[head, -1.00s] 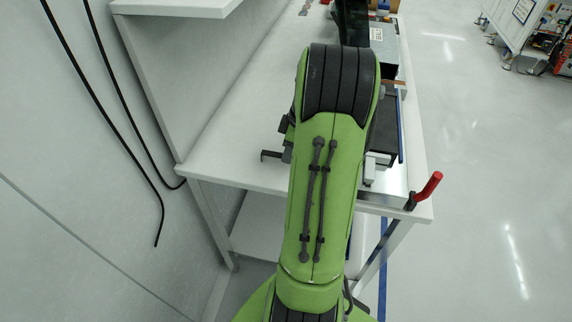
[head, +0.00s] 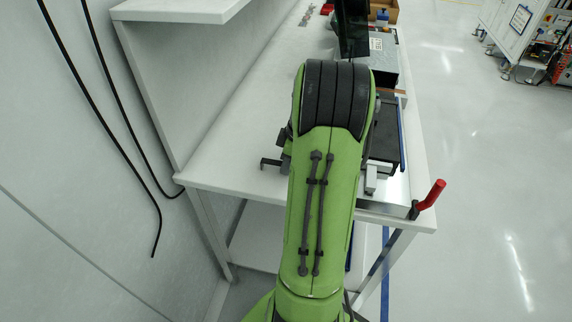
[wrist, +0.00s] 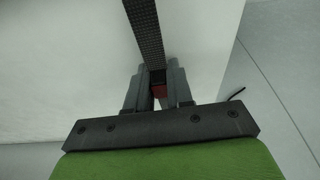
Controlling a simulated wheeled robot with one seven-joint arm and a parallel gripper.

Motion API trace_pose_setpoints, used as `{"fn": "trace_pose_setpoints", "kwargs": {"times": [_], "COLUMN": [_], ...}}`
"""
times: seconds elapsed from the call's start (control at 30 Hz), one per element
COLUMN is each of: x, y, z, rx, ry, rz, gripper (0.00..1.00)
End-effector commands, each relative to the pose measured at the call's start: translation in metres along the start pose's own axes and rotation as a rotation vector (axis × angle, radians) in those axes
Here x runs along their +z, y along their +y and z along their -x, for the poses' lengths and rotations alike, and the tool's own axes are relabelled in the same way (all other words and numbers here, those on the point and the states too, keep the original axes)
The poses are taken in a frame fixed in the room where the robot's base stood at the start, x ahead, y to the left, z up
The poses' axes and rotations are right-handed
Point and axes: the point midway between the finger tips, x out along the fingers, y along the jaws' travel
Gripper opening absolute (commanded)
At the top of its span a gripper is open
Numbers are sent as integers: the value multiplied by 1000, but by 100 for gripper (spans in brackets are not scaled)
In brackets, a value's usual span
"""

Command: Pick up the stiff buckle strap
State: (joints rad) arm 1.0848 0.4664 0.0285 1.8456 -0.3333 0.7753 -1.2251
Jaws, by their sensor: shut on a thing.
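The stiff buckle strap (wrist: 146,30) shows in the wrist view as a dark, textured, straight strip. It runs from the top edge of the picture down to between my fingers. My gripper (wrist: 157,80) is shut on it, with one grey finger on each side. A small dark and red piece sits between the fingers at the strap's near end; I cannot tell whether it belongs to the strap. In the head view my green arm hides the strap and most of my gripper.
A white workbench (head: 225,150) stands against the wall, with a shelf (head: 185,10) above its left side. A dark block (head: 384,145), a red handle (head: 430,194), a grey box (head: 386,56) and a dark screen (head: 352,28) are along its right side.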

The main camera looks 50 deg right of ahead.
Motion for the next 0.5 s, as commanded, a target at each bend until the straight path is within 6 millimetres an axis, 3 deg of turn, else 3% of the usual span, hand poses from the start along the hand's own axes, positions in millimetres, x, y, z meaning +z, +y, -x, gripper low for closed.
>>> {"fn": "trace_pose_setpoints", "kwargs": {"times": [0.5], "x": [-8], "y": [0], "z": [32], "rx": [1], "ry": [0], "rz": [0], "gripper": [4]}}
